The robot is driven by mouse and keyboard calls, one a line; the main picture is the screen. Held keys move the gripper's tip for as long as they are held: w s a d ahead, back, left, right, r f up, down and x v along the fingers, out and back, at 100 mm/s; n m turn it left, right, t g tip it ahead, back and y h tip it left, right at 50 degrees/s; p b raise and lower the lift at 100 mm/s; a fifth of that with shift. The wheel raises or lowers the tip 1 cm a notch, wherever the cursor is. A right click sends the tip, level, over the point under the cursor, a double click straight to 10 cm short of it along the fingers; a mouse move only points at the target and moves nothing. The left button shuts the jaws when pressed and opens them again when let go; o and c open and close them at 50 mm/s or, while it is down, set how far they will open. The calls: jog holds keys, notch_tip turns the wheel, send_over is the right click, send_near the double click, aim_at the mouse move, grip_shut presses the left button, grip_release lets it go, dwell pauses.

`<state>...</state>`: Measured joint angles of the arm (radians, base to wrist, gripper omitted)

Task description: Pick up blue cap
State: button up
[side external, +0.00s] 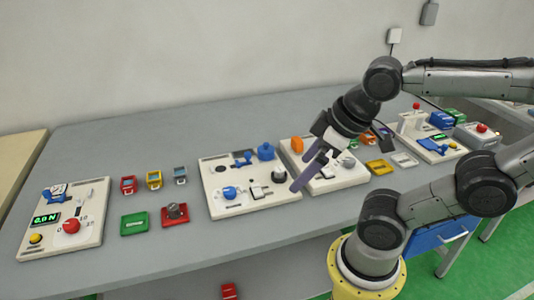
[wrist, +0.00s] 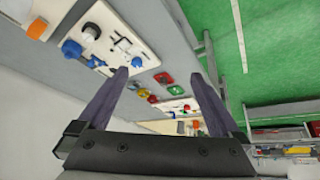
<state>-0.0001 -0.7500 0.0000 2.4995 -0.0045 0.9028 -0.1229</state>
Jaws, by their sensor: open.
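One is a larger rounded blue piece (side external: 266,151) at the panel's back right. The other is a smaller blue piece (side external: 230,193) near its front left. I cannot tell for sure which is the blue cap. In the wrist view a blue piece (wrist: 71,48) shows at the panel's edge, left of my fingers. My gripper (side external: 300,174), with long purple fingers, is open and empty. It is above the bench near the panel's right side, apart from both blue parts. In the wrist view my gripper (wrist: 160,75) shows its fingers spread.
A second white panel (side external: 345,180) lies right of the middle one, partly behind my gripper. A panel with a red knob (side external: 71,226) is at far left. Green (side external: 134,224) and red (side external: 175,216) blocks lie between. The bench front (side external: 150,262) is clear.

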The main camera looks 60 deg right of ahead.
jog(key=w+d+r+n+h, duration=0.2)
jog(key=w+d+r+n, duration=0.2)
jog(key=w+r+n, duration=0.4)
jog(key=n+g+h, duration=0.3)
jog(key=n+g, duration=0.1)
jog(key=n, duration=0.5)
send_over(266, 144)
jog(key=a, duration=0.7)
notch_tip(266, 144, down, 10)
jog(key=r, duration=0.1)
jog(key=shift+g+y, duration=0.3)
jog(key=shift+g, duration=0.5)
jog(key=x, duration=1.3)
jog(key=shift+w+d, duration=0.15)
jog(key=shift+d, duration=0.1)
jog(key=shift+x, duration=2.9)
jog(key=shift+c, duration=0.2)
